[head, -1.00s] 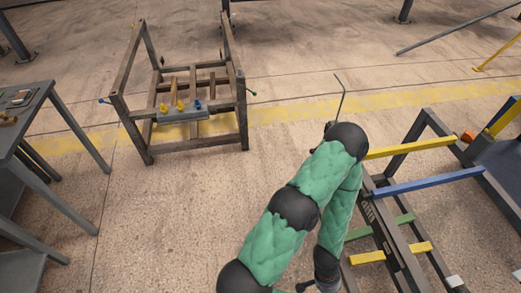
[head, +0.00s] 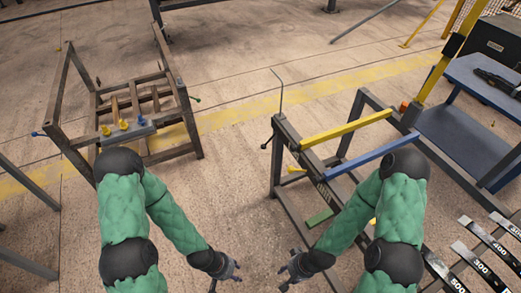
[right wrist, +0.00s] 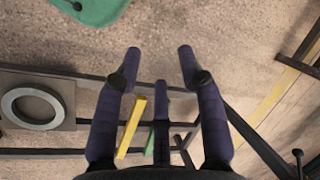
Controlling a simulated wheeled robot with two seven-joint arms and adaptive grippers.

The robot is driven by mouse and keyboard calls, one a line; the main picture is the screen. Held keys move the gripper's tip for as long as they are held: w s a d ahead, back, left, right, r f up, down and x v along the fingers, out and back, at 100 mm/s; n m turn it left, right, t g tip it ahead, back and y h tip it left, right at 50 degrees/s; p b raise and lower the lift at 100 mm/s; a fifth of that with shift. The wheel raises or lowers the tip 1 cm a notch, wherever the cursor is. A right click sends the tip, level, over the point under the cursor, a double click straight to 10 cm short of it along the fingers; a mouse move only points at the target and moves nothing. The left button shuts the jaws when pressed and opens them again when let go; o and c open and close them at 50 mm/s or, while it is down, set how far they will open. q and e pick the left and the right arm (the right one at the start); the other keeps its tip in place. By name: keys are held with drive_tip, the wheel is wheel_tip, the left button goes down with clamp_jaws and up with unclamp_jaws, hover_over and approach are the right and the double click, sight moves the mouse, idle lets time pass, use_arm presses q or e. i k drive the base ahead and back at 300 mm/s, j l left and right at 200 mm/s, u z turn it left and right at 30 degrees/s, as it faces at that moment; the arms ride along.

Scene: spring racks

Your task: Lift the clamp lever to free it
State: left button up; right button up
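A short lever with a black knob (head: 264,146) sticks out below that corner and may be the clamp lever; I cannot tell for sure. My right gripper (head: 284,277) is low and in front of this rack, apart from the lever. In the right wrist view its purple fingers (right wrist: 159,55) are spread with nothing between them. My left gripper (head: 228,277) is to its left, fingers apart, seemingly empty, over bare floor.
The rack has a yellow bar (head: 345,129), a blue bar (head: 380,156) and a green block (head: 319,218). A second frame (head: 62,100) with yellow and blue knobs stands at the left. A blue bench (head: 455,140) is at the right. Floor between the racks is clear.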

sight(263, 147)
drive_tip(key=i+j, duration=0.1)
drive_tip(key=j, duration=0.3)
drive_tip(key=i+j, duration=0.1)
drive_tip(key=j, duration=0.3)
drive_tip(key=i+j, duration=0.1)
drive_tip(key=j, duration=0.25)
drive_tip(key=i+j+u, duration=0.1)
drive_tip(key=j, duration=0.3)
drive_tip(key=i+j, duration=0.1)
drive_tip(key=j, duration=0.3)
